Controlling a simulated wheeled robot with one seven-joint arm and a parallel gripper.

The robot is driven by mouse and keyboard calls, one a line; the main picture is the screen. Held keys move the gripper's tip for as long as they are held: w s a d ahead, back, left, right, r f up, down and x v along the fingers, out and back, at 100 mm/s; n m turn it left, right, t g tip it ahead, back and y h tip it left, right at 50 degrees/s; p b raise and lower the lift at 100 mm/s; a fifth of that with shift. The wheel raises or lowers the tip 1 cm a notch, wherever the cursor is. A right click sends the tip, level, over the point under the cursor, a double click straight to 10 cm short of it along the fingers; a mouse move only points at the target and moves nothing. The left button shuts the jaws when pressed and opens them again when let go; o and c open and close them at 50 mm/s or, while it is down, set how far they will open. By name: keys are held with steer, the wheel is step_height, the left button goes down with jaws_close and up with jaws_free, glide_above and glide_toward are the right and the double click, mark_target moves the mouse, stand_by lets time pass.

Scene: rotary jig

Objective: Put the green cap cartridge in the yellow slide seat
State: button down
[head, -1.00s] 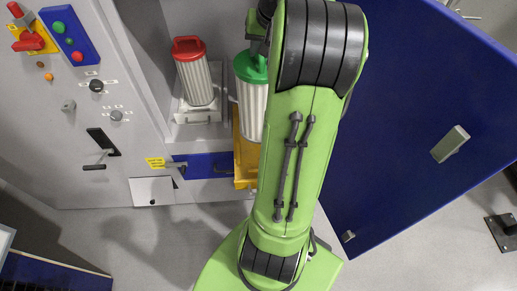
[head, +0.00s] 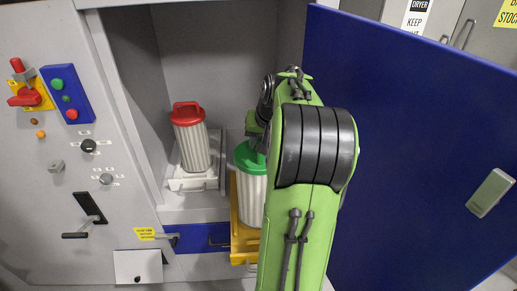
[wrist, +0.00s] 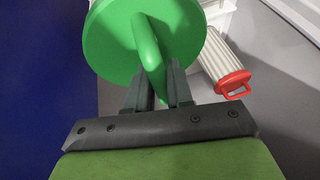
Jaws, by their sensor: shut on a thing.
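The green cap cartridge (head: 252,198) is upright, with a white pleated body and a green cap. My gripper (head: 258,146) is above it in the head view. In the wrist view my gripper's two fingers (wrist: 158,92) are shut on the handle of the green cap (wrist: 108,42). The yellow slide seat (head: 242,243) is directly below and around the cartridge's lower end, at the cabinet opening. My arm covers the right side of the cartridge and seat. I cannot tell whether the cartridge's bottom touches the seat.
A red-capped cartridge (head: 192,142) stands on a white seat (head: 190,184) to the left, inside the cabinet. It also shows in the wrist view (wrist: 224,62). An open blue door (head: 420,150) is close on the right. A control panel (head: 60,150) is at left.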

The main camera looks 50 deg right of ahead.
mark_target(260, 155)
steer(key=shift+f+b, duration=0.55)
steer(key=shift+f, duration=2.5)
steer(key=c, duration=1)
jaws_free()
